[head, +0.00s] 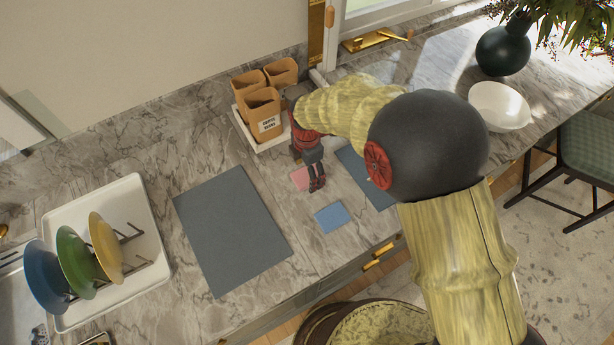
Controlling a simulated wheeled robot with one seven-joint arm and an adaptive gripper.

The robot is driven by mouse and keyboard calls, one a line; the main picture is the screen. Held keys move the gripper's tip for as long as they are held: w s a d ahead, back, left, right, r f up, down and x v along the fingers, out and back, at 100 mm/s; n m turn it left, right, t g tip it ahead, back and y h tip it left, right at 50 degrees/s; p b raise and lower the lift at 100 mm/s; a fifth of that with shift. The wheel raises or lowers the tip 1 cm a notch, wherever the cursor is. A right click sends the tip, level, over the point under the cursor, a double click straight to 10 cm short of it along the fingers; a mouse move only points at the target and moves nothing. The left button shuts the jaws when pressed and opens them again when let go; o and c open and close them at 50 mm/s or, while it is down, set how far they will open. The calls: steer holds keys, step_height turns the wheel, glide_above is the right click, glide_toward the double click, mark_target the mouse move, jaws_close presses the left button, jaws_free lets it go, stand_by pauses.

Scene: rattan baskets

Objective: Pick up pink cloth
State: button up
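The pink cloth (299,178) lies flat on the grey marble counter, just behind a blue cloth (332,217). My gripper (317,184) points down at the pink cloth's right side. It covers part of the cloth in this view. The two dark-and-red fingers look close together, but the view is too small and steep to tell their gap or whether they touch the cloth.
A large grey mat (233,230) lies left of the cloths, and another dark mat (366,181) lies to the right, partly behind my arm. Coffee containers (264,112) stand on a white tray at the back. A dish rack (148,205) holds plates at left.

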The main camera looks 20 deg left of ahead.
steer(key=shift+f, duration=0.3)
steer(key=shift+c, duration=1.2)
steer(key=c, duration=0.7)
steer(key=shift+c, duration=0.4)
steer(key=shift+r, duration=0.15)
